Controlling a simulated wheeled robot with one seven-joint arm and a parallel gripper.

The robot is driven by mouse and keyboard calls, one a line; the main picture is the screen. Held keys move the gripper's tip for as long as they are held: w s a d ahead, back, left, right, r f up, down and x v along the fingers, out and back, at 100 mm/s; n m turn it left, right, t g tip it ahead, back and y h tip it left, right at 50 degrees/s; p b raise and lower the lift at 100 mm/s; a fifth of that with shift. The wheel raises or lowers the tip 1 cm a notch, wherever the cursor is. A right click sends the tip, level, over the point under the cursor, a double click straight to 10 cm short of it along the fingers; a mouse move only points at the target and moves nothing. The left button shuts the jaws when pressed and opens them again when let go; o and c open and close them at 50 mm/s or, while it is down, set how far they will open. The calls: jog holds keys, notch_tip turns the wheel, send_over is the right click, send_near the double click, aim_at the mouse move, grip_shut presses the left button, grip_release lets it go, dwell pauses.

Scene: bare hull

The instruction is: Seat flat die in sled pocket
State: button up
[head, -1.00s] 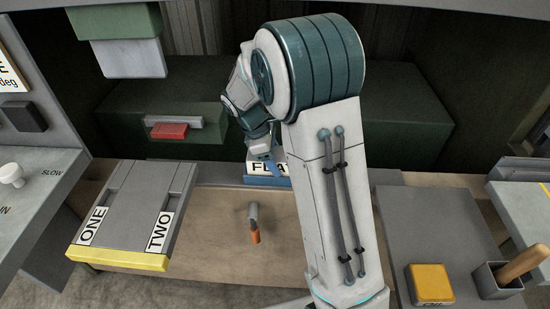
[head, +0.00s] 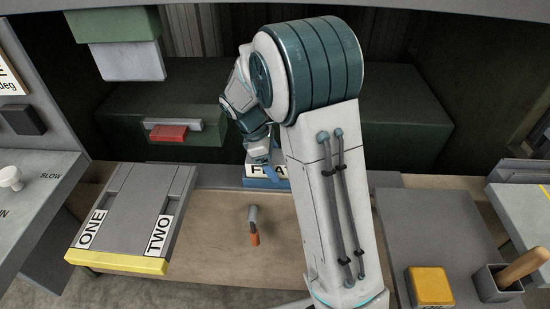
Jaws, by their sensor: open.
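A blue-fronted block with a white label (head: 256,170), partly hidden and reading "FLA...", stands at the back of the wooden table, behind my arm. My gripper (head: 272,178) is at this block, in front of its label. Its fingers are small and mostly hidden by my arm, and I cannot tell whether they touch anything. I see no die for certain; it may be hidden by my arm. A grey sled-like plate (head: 130,215) with long grooves, a yellow front edge and labels "ONE" and "TWO" sits at the left.
A small grey and orange tool (head: 254,228) lies mid-table. A yellow block (head: 431,287) and a holder with a wooden handle (head: 498,279) are at front right. A red-handled drawer (head: 169,132) is at back left.

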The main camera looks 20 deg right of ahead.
jog(key=v, duration=1.2)
jog(key=shift+s+d, duration=0.1)
jog(key=shift+d, duration=0.05)
jog(key=s+d+m+t+y, duration=0.2)
jog(key=s+m, duration=0.5)
jog(key=s, duration=0.4)
jog(key=s+d+m+t+y, duration=0.2)
jog(key=s+m, duration=0.5)
jog(key=s, duration=0.4)
jog(key=shift+m, duration=0.3)
